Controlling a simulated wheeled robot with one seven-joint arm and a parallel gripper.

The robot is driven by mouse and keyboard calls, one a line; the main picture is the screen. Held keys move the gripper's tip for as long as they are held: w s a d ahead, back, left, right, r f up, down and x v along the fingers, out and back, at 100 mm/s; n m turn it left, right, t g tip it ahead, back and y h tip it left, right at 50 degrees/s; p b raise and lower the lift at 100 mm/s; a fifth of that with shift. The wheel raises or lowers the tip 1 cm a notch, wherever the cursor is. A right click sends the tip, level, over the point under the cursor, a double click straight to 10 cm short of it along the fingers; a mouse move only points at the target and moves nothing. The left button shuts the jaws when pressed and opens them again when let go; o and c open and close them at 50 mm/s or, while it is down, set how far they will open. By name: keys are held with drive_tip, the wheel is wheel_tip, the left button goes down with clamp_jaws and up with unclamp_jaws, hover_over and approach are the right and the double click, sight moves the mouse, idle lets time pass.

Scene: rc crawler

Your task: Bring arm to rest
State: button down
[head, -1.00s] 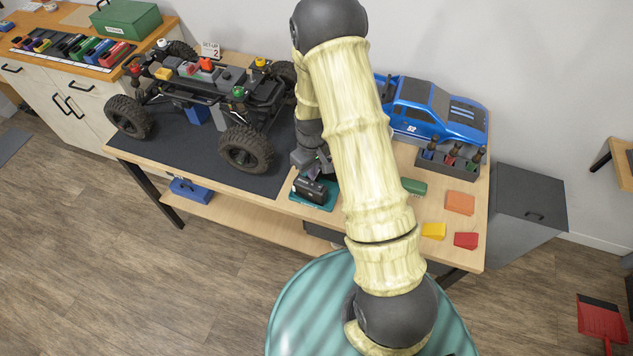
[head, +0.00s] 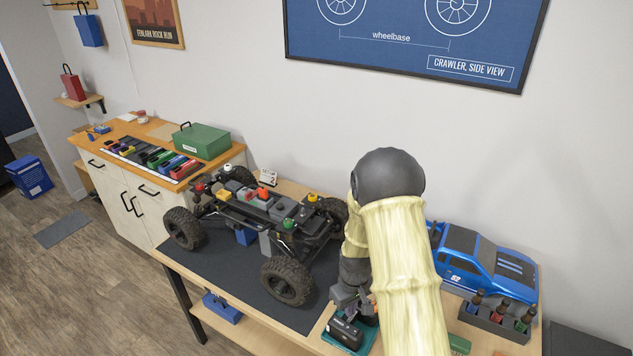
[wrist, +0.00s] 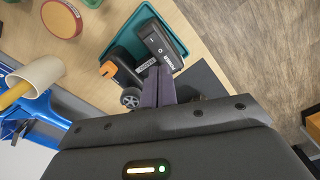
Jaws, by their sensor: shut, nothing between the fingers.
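My arm (head: 405,265) reaches over the workbench in the head view, bent at a dark elbow joint. My gripper (head: 350,298) hangs low in front of the crawler's right side, above a small teal tray (head: 340,343). In the wrist view the two dark fingers (wrist: 158,80) are together, with nothing seen between them. Just past their tips is a black power unit (wrist: 160,45) marked POWER, in the teal tray (wrist: 178,30). Whether the fingertips touch it I cannot tell.
The crawler chassis (head: 262,212) stands on a dark mat (head: 220,268) left of my arm. A blue truck body (head: 482,262) and a grey holder with bottles (head: 490,318) are at the right. A green toolbox (head: 202,141) sits on the left cabinet. The wall is behind.

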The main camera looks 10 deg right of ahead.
drive_tip(key=s+r+m+t, duration=0.1)
drive_tip(key=s+r+m, duration=0.1)
drive_tip(key=s+r, duration=0.5)
drive_tip(key=s+r+m+t, duration=0.1)
drive_tip(key=s+r+m, duration=0.1)
drive_tip(key=s+r, duration=0.5)
wheel_tip(320, 180, up, 6)
drive_tip(key=shift+s+r+m+t, duration=0.1)
drive_tip(key=shift+s+m+t, duration=0.2)
drive_tip(key=shift+m, duration=0.1)
drive_tip(key=shift+w, duration=0.1)
